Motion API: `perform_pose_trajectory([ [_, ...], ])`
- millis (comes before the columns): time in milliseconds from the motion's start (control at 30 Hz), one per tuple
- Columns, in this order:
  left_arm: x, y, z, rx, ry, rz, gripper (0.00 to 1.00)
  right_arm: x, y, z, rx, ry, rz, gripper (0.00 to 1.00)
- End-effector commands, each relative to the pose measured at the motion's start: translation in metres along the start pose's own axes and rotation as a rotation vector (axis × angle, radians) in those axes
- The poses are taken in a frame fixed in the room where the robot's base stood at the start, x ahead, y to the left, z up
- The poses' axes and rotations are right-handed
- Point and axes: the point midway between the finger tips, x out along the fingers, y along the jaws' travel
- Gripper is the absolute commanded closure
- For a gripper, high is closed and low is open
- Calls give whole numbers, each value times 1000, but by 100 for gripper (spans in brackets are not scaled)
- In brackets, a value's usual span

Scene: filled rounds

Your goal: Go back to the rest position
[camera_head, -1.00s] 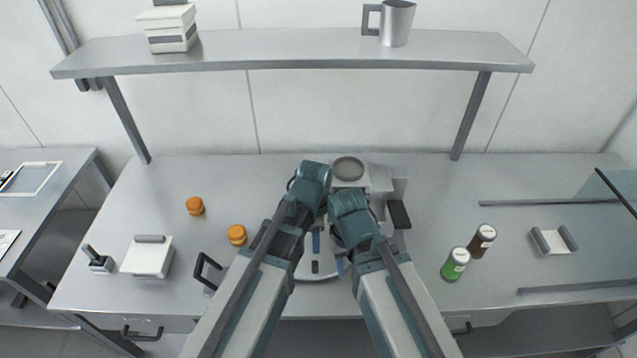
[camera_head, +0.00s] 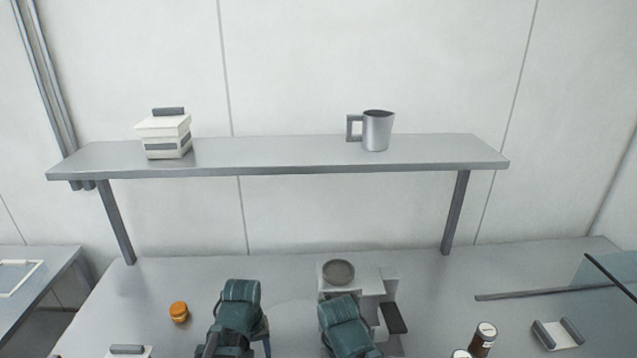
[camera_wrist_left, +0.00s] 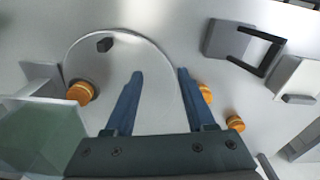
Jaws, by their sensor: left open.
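In the left wrist view my left gripper (camera_wrist_left: 160,72) is open, its two blue fingers apart with nothing between them. It is above a round pale plate (camera_wrist_left: 150,48). In the head view my left arm (camera_head: 240,305) and right arm (camera_head: 345,325) show only as teal joints at the lower edge. Both grippers' fingertips are out of that view, and my right gripper cannot be made out. An orange-capped jar (camera_wrist_left: 80,92) is at the plate's rim. Two more orange jars (camera_wrist_left: 205,92) (camera_wrist_left: 235,123) stand outside the plate beside my left gripper.
A shelf (camera_head: 270,170) spans the back, holding a white lidded box (camera_head: 165,137) and metal jug (camera_head: 377,131). A grey machine with a round top (camera_head: 338,271) stands by my right arm. A brown-bodied jar (camera_head: 482,340) and clear panel (camera_head: 607,280) are at right.

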Motion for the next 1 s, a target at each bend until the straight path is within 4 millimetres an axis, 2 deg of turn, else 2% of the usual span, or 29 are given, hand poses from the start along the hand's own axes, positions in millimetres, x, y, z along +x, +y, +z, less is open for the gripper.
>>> perform_pose_trajectory([
  [233, 1, -21, 3, 256, 12, -2, 45, 2, 0, 0, 0, 0, 0, 50],
  [300, 22, -6, 12, 289, -2, -10, 45, 23, -2, -1, -1, 0, 0, 50],
  [733, 99, 55, 72, 508, -71, -81, 45, 102, -9, -6, -10, 0, 2, 50],
  [833, 110, 64, 84, 549, -82, -97, 45, 113, -10, -7, -12, 0, 3, 50],
  [1000, 114, 70, 92, 577, -91, -109, 45, 118, -11, -7, -14, 0, 3, 50],
])
